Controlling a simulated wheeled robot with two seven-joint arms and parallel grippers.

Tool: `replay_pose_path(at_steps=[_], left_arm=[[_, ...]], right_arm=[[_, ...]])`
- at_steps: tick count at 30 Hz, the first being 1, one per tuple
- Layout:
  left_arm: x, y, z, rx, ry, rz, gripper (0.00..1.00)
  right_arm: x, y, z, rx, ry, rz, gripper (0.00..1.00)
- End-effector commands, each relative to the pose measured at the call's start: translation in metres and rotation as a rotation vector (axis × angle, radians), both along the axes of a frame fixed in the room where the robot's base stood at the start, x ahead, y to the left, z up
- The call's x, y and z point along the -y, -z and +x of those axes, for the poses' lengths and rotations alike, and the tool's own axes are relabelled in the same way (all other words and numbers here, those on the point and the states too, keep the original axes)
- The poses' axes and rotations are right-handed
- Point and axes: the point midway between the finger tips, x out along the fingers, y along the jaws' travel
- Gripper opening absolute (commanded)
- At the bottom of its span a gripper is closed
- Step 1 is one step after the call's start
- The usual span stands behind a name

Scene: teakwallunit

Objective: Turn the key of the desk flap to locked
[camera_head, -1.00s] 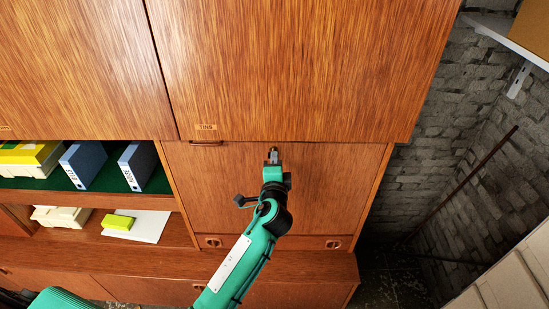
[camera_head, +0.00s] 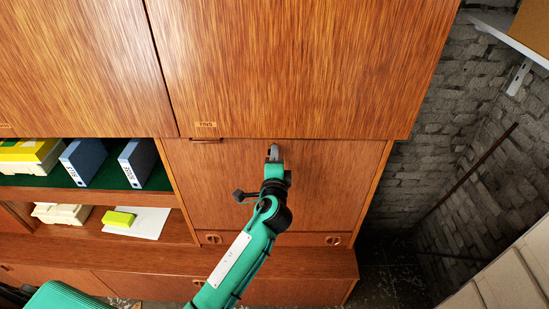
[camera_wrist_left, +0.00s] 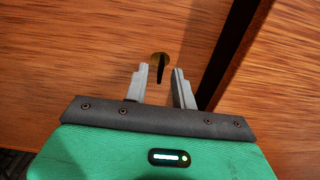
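The desk flap (camera_head: 325,185) is a closed upright wooden panel below the upper cupboard doors. A slim dark key (camera_wrist_left: 160,74) stands at the plate and looks nearly upright in that view. My left gripper (camera_head: 274,152) is at the upper part of the flap and hides the lock in the head view. In the left wrist view its two grey fingers (camera_wrist_left: 160,88) are apart, one on each side of the key, with gaps visible. My right gripper is not in view.
The upper cupboard door (camera_head: 300,65) overhangs just above my left gripper. An open shelf to the left holds blue binders (camera_head: 137,163) and boxes. A small drawer (camera_head: 270,240) lies below the flap. A brick wall (camera_head: 450,130) stands to the right.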

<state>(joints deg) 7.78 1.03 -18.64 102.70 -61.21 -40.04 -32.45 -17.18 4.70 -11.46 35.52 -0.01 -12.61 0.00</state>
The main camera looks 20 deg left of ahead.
Motion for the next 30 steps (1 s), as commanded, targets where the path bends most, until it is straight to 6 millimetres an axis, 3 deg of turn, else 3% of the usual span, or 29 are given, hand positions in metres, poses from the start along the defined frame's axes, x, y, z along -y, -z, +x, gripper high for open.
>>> replay_pose_path(at_steps=[8,21,30], left_arm=[[0.003,0.003,-0.01,0.0,0.001,-0.002,0.26],[0.028,0.005,-0.097,-0.001,0.001,-0.003,0.26],[0.038,0.001,-0.13,0.0,0.0,-0.001,0.26]], right_arm=[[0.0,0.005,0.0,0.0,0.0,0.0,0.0],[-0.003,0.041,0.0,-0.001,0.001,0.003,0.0],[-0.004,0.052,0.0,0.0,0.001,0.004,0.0]])
